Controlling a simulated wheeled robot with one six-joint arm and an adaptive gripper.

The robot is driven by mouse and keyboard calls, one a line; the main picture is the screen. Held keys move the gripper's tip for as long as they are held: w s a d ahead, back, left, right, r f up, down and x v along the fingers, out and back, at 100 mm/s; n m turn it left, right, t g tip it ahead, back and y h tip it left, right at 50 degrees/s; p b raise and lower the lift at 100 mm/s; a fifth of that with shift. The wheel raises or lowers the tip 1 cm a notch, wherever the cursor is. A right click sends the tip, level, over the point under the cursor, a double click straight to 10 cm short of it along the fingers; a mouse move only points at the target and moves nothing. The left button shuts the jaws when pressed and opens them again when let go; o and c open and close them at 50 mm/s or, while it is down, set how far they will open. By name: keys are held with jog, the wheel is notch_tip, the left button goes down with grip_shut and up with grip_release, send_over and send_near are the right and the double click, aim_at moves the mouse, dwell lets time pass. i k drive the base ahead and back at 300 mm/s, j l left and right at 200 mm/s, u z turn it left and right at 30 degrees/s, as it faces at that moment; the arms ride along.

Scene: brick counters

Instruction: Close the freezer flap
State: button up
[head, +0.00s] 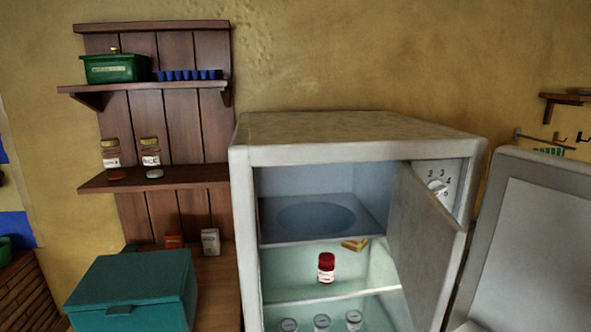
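The freezer flap (428,245) is a grey-white panel at the right side of the fridge opening. It stands swung out toward me, with its far edge near the opening's right side. The freezer compartment (280,190) is the upper space of the white fridge (243,230), open to view, with a dark oval on its floor. The flap hides part of the fridge's right interior. My gripper is not in view.
The big fridge door (535,240) stands open at the right. A red-capped jar (326,268) and a yellow item (354,244) sit on the shelf below the compartment, with several jars lower. A teal box (132,290) stands left, beneath wooden wall shelves (150,178).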

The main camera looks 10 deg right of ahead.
aim_at(426, 243)
jog(key=k+l+u, duration=0.15)
jog(key=k+l, duration=0.2)
jog(key=l+u, duration=0.1)
jog(key=l, duration=0.4)
jog(key=k+l+u, duration=0.15)
jog(key=l, duration=0.35)
jog(key=l+u, duration=0.1)
jog(key=l, duration=0.4)
jog(key=k+l, duration=0.1)
jog(key=k, duration=0.3)
jog(key=k+l+u, duration=0.1)
jog(key=k, duration=0.3)
jog(key=i, duration=0.5)
